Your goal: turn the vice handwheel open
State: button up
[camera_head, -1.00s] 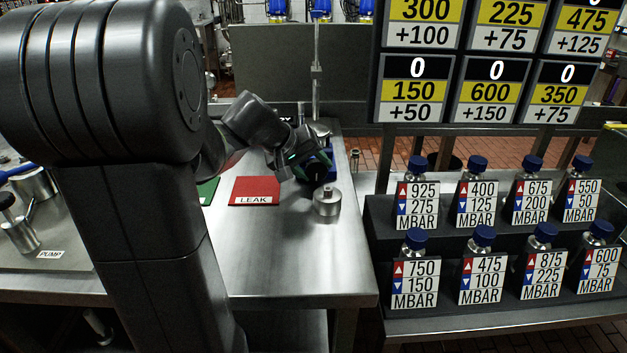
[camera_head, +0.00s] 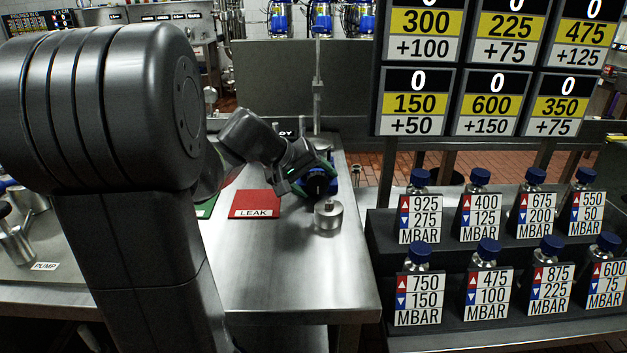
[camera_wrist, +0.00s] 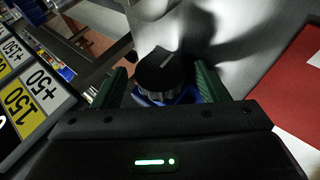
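The vice is blue, with a round black handwheel (camera_wrist: 165,75) that has a pale line on its top. In the wrist view the handwheel sits between the two green fingers of my gripper (camera_wrist: 162,88), and blue vice body (camera_wrist: 160,98) shows below it. The fingers are wide apart, with a narrow gap at the left finger; contact at the right finger cannot be told. In the head view my gripper (camera_head: 314,180) is over the vice (camera_head: 333,186) at the far right of the steel bench, and covers much of it.
A steel weight-like cylinder (camera_head: 328,217) stands just in front of the vice. A red LEAK mat (camera_head: 255,203) lies to the left. Tiered labelled bottles (camera_head: 485,250) stand on the right, under a number board (camera_head: 500,65). The front of the bench (camera_head: 285,270) is clear.

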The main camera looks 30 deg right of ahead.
jog(key=p+v, duration=0.2)
jog(key=v, duration=1.1)
jog(key=shift+a+r, duration=0.3)
jog(key=shift+a, duration=0.05)
jog(key=b+x, duration=0.2)
jog(key=x, duration=1.2)
